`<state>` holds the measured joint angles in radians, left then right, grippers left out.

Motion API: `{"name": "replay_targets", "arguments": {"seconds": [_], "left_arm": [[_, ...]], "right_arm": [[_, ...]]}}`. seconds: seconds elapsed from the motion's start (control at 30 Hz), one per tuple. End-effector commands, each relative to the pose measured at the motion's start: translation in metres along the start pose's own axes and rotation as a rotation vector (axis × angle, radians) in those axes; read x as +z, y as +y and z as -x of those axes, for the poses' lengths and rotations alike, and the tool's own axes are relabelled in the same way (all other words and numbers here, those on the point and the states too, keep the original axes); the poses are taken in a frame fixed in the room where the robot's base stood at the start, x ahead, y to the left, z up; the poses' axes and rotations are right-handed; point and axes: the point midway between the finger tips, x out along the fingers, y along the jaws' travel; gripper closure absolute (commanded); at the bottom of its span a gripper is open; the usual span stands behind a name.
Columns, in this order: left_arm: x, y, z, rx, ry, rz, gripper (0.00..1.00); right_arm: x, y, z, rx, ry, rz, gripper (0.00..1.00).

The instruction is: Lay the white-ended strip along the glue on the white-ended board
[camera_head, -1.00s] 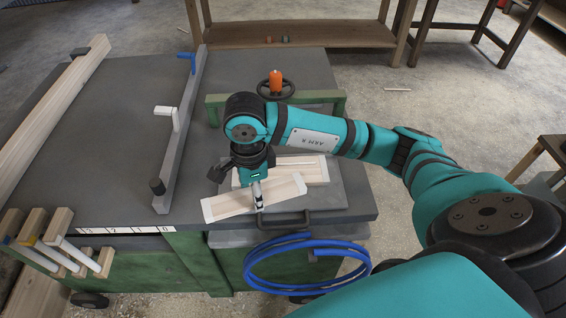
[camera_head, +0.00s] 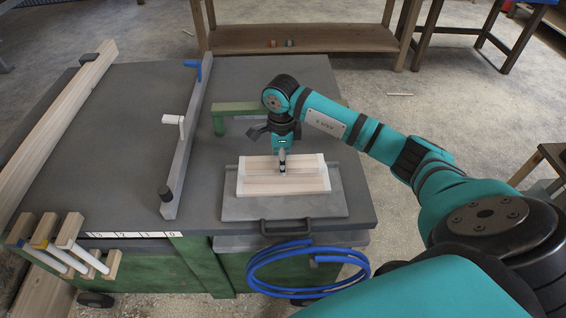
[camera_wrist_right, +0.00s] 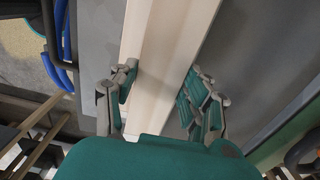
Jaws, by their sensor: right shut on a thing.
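The white-ended strip (camera_head: 262,187) is pale wood and lies level under my right gripper (camera_head: 282,171), running left to right. My right gripper is shut on it near the middle, pointing down. The white-ended board (camera_head: 256,163) shows just behind the strip, and the two run nearly parallel with their ends almost lined up. I cannot tell whether strip and board touch. The glue is hidden. In the right wrist view, pale wood (camera_wrist_right: 165,60) passes between the fingers of my right gripper (camera_wrist_right: 163,103). My left gripper is out of view.
The board is on a grey plate (camera_head: 240,209) with a dark handle (camera_head: 286,226) at the bench's front edge. A blue hose coil (camera_head: 305,268) hangs below. A long grey fence (camera_head: 186,135) and a green bracket (camera_head: 228,110) stand on the bench.

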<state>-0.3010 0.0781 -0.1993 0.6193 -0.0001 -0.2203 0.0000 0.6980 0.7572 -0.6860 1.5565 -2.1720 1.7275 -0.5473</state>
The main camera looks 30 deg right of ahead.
Motion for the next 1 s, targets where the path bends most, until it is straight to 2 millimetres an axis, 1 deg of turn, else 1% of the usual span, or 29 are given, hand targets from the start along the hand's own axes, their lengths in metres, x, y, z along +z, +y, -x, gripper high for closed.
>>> {"name": "replay_targets", "arguments": {"seconds": [0.1, 0.2, 0.33, 0.6, 0.73, 0.77, 0.9, 0.93, 1.0], "left_arm": [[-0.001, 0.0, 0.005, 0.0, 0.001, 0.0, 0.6], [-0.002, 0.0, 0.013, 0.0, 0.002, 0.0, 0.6], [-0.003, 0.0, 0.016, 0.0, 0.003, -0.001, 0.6], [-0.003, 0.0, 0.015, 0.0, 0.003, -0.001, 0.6], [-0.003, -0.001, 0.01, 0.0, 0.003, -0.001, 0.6], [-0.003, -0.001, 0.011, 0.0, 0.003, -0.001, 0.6], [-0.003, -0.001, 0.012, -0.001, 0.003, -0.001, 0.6], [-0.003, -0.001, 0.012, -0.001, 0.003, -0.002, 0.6], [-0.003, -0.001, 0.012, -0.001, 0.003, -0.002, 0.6]], "right_arm": [[-0.005, -0.011, -0.001, 0.002, 0.0, -0.003, 0.88], [-0.004, -0.007, -0.019, 0.007, 0.001, 0.0, 0.88], [-0.003, -0.008, -0.033, 0.003, -0.001, -0.001, 0.88], [-0.004, -0.009, -0.036, -0.001, -0.001, 0.0, 0.88], [-0.004, -0.009, -0.041, -0.001, -0.001, 0.0, 0.88], [-0.003, -0.009, -0.04, 0.0, -0.001, 0.0, 0.51], [-0.003, -0.009, -0.039, 0.0, -0.001, 0.0, 0.32], [-0.003, -0.009, -0.039, 0.0, -0.001, 0.0, 0.3], [-0.004, -0.009, -0.039, 0.0, -0.001, 0.0, 0.3]]}}
